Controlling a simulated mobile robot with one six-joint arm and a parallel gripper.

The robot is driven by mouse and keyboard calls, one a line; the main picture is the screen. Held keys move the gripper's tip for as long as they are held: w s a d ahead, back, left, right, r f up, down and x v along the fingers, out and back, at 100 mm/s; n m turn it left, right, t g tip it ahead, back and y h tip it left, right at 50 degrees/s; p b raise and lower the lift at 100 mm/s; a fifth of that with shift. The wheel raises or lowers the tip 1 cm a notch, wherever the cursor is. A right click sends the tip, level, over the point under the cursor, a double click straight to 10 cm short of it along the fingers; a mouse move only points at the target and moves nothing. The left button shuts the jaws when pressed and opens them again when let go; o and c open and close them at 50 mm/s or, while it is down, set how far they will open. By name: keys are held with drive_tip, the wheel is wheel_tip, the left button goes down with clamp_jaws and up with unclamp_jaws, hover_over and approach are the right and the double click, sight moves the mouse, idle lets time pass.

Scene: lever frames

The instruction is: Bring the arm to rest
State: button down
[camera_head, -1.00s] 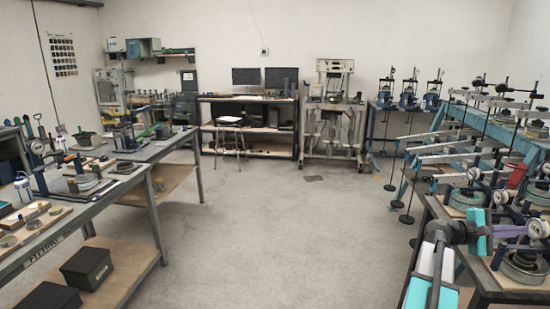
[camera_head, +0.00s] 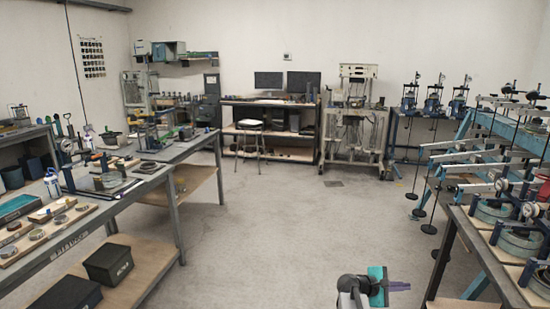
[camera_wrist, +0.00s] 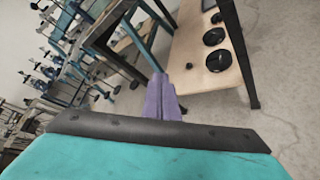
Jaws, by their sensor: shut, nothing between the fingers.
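My gripper (camera_head: 398,286) has purple fingers and shows low, right of centre, in the head view. It is held over the floor, left of the right-hand bench, and points to the right. The fingers are together with nothing between them. In the wrist view the purple fingers (camera_wrist: 162,98) stand in the middle, above a black edge and a teal part of my arm. Most of my arm is out of the head view, below its bottom edge.
The right bench (camera_head: 480,235) carries several lever frames. The left bench (camera_head: 95,215) holds instruments, with dark boxes (camera_head: 108,264) on its lower shelf. A stool (camera_head: 250,128) stands at the back. The floor (camera_head: 265,235) between is clear. A wooden shelf (camera_wrist: 190,62) with black discs shows in the wrist view.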

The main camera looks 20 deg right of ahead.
drive_tip(key=s+a+f+y, duration=0.3)
drive_tip(key=a+f, duration=1)
drive_tip(key=a, duration=0.1)
drive_tip(key=s+a+f+y, duration=0.3)
drive_tip(key=a+f, duration=0.9)
drive_tip(key=a, duration=0.2)
drive_tip(key=s+a+f+m+g+y, duration=0.2)
drive_tip(key=s+a+f+m+y, duration=0.1)
drive_tip(key=s+a, duration=0.6)
drive_tip(key=s+a+f+m+g+y, duration=0.3)
drive_tip(key=s+a, duration=0.7)
drive_tip(key=a, duration=0.4)
wheel_tip(320, 180, down, 3)
drive_tip(key=shift+r+m+y, duration=0.1)
drive_tip(key=shift+m+y, duration=0.7)
drive_tip(key=shift+y, duration=0.2)
